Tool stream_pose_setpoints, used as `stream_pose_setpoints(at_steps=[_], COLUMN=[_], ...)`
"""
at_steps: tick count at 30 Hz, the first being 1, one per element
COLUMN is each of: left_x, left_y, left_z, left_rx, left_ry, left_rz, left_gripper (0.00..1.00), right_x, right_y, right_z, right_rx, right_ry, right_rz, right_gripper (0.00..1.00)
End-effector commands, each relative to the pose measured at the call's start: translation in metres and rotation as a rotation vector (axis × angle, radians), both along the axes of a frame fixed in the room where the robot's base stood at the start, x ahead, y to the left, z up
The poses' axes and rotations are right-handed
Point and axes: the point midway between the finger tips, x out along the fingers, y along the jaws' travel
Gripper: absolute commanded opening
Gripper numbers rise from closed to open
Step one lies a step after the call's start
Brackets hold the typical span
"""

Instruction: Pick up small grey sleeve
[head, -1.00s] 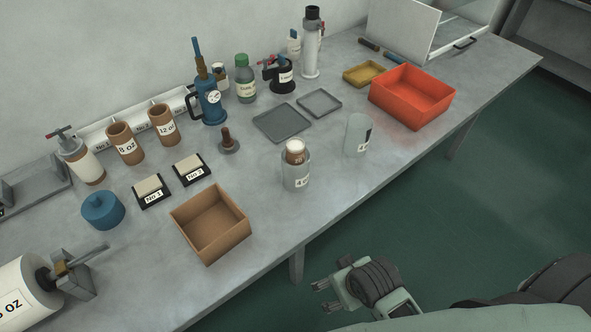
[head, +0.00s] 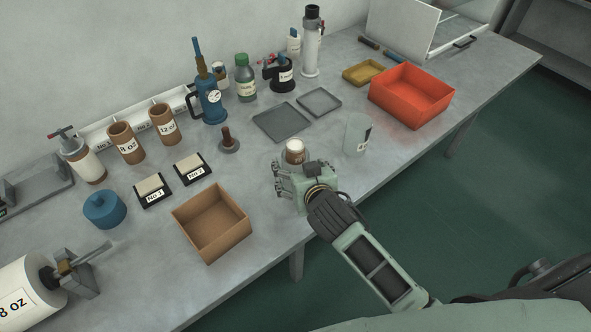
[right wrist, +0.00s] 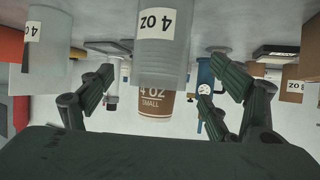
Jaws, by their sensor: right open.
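The small grey sleeve (right wrist: 160,62) is a translucent cylinder with a "4 OZ" label, upside down in the right wrist view. A brown paper cup (right wrist: 152,102) marked "4 OZ SMALL" sticks out of its open end. In the head view the cup's pale top (head: 295,146) shows, and the gripper mostly hides the sleeve. My right gripper (head: 281,181) is open at the sleeve on its near side. In the right wrist view its fingers (right wrist: 168,84) are spread to either side, with the sleeve and cup between and beyond them. My left gripper is not in view.
A second translucent sleeve (head: 356,136) stands to the right, near the red bin (head: 428,104). An open cardboard box (head: 240,238) lies to the left. Two flat grey trays (head: 282,122) lie behind. The table's front edge is close below the gripper.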

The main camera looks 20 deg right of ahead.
Motion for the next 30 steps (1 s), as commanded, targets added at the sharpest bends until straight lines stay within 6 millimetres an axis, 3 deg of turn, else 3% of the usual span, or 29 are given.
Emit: stream_pose_setpoints(at_steps=[12, 23, 30], left_x=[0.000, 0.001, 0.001], left_y=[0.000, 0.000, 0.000], left_z=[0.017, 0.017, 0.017], left_rx=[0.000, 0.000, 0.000], left_ry=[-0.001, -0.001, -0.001], left_rz=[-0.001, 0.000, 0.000], left_gripper=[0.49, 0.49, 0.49], right_x=[0.040, 0.046, 0.045], right_y=[-0.002, -0.002, -0.002], right_z=[-0.020, -0.026, -0.026], right_rx=[-0.002, -0.001, -0.001], right_ry=[0.002, 0.002, 0.003], right_rz=[0.000, 0.000, 0.000], right_gripper=[0.82, 0.82, 0.61])
